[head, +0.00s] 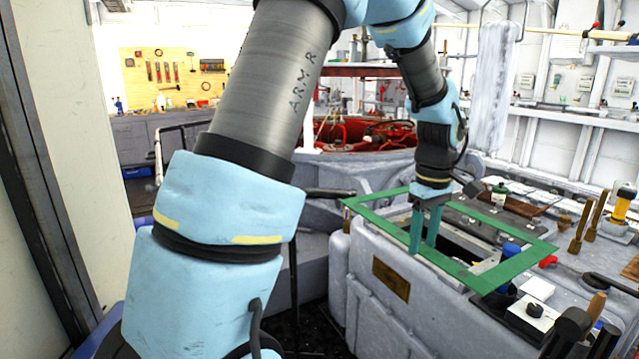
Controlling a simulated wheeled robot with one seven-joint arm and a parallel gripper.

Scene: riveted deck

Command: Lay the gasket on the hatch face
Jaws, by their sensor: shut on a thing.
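The gasket is a green rectangular frame (520,268) at the right of the head view. My gripper (424,248) points down with its teal fingers shut on the gasket's near long side, left of that side's middle. The gasket is roughly level over the top of a grey housing. The hatch face (485,266) seems to be the grey rim around a dark opening, seen through the frame. The gasket covers part of that rim. I cannot tell whether the gasket touches it or hangs just above.
A brass plate (391,278) is on the housing's side. A blue-capped item (510,250), a white block (537,289), brushes (582,227) and wooden-handled tools (596,308) crowd the right. Red machinery (350,135) lies behind.

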